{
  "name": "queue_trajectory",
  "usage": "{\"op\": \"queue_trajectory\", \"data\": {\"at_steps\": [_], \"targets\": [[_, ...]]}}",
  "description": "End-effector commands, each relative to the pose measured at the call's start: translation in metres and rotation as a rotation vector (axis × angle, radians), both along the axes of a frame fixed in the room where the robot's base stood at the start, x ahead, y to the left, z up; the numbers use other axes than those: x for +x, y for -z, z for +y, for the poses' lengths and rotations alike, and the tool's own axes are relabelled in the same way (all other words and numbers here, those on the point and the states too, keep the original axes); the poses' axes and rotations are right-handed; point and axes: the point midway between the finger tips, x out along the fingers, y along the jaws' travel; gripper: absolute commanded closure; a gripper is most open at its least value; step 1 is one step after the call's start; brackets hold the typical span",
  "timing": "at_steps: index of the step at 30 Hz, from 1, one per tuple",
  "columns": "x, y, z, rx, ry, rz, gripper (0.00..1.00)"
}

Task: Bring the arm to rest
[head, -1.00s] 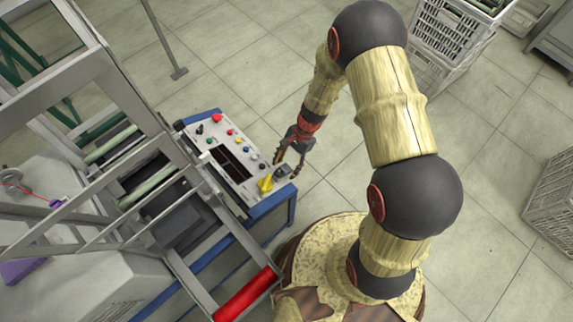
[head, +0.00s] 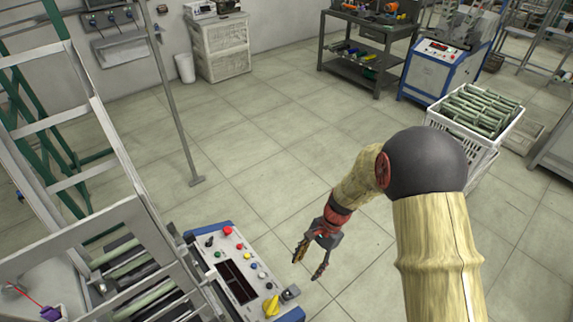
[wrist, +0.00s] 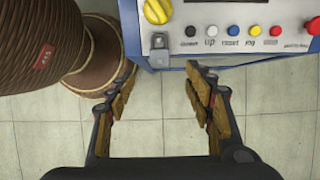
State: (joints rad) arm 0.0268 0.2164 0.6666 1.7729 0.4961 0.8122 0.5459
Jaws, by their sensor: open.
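My gripper (head: 311,262) hangs from my bent arm over the tiled floor, to the right of the machine's control panel (head: 232,262). Its two fingers are spread apart with nothing between them. In the wrist view my gripper (wrist: 160,105) is also open and empty, with floor tiles showing between the fingers. The panel front, with a yellow knob (wrist: 157,11) and several coloured buttons, lies just beyond the fingertips there. I see no contact between the fingers and the panel.
The machine's grey frame (head: 158,215) rises on the left. A thin post (head: 180,120) stands on the floor behind the panel. A crate of green bobbins (head: 480,115) stands at the right, near another blue machine (head: 440,70). The middle floor is clear.

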Motion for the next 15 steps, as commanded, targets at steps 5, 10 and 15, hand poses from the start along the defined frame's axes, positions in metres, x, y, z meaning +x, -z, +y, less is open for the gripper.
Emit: {"op": "queue_trajectory", "data": {"at_steps": [5, 10, 15], "targets": [[0.0, 0.0, 0.0, 0.007, -0.024, -0.009, 0.48], [-0.026, 0.004, -0.006, 0.022, -0.174, -0.003, 0.48], [-0.051, -0.034, -0.023, 0.016, -0.386, -0.061, 0.48]]}}
